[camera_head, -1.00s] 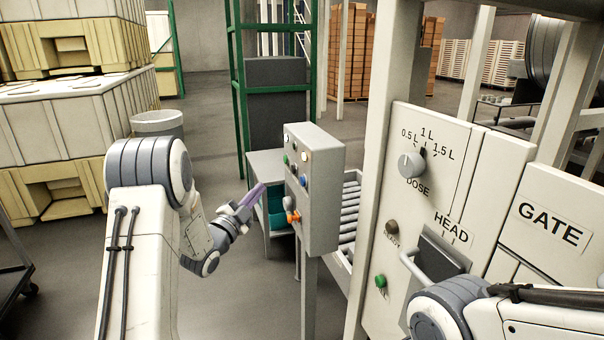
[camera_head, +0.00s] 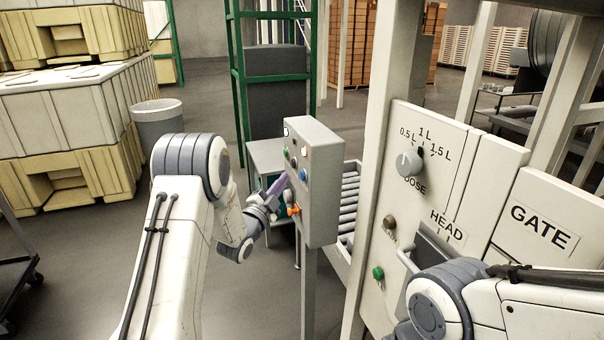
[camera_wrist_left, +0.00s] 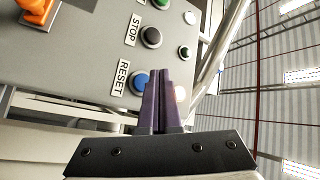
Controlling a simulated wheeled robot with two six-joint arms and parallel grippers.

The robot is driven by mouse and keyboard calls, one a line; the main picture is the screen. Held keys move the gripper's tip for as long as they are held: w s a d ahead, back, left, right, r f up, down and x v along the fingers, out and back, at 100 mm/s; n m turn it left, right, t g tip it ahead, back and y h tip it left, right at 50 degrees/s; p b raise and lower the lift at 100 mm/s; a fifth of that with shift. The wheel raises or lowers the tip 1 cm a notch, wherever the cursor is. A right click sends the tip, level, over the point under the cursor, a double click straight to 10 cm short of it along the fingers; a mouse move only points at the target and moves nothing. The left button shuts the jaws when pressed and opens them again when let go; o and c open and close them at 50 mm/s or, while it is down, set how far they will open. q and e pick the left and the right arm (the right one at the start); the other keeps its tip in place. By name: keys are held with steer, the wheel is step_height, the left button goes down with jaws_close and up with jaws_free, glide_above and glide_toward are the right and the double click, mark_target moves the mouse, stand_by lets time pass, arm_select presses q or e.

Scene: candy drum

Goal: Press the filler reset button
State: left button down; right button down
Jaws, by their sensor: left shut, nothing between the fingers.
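A grey control box (camera_head: 322,190) stands on a post in the middle of the head view. Its blue button (camera_head: 303,174) sits on the face toward my left arm. In the left wrist view the blue button (camera_wrist_left: 139,80) is beside a RESET label (camera_wrist_left: 121,78). My left gripper (camera_head: 286,177) is shut and empty, its purple fingers pointing at this face. In the left wrist view the fingers (camera_wrist_left: 159,76) partly cover the blue button; I cannot tell whether they touch it. My right gripper is out of view.
A black button (camera_wrist_left: 151,37) by a STOP label, green buttons and an orange lever (camera_head: 293,210) share the box. To the right stands a white machine panel with a dose dial (camera_head: 409,163) and green button (camera_head: 378,273). A roller conveyor (camera_head: 349,205) lies behind the box.

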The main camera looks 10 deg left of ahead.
arm_select(q)
steer(key=shift+w+d, duration=0.5)
steer(key=shift+d, duration=0.3)
steer(key=shift+f+b, duration=0.1)
steer(key=shift+b, duration=0.25)
stand_by(1.2)
steer(key=shift+w+d+b, duration=0.2)
steer(key=shift+d+b, duration=0.1)
steer(key=shift+b, duration=0.1)
steer(key=shift+w+d+b, duration=0.25)
steer(key=shift+d+b, duration=0.1)
steer(key=shift+d, duration=0.05)
stand_by(0.6)
stand_by(0.3)
steer(key=shift+s+a+b, duration=0.5)
steer(key=shift+a, duration=0.2)
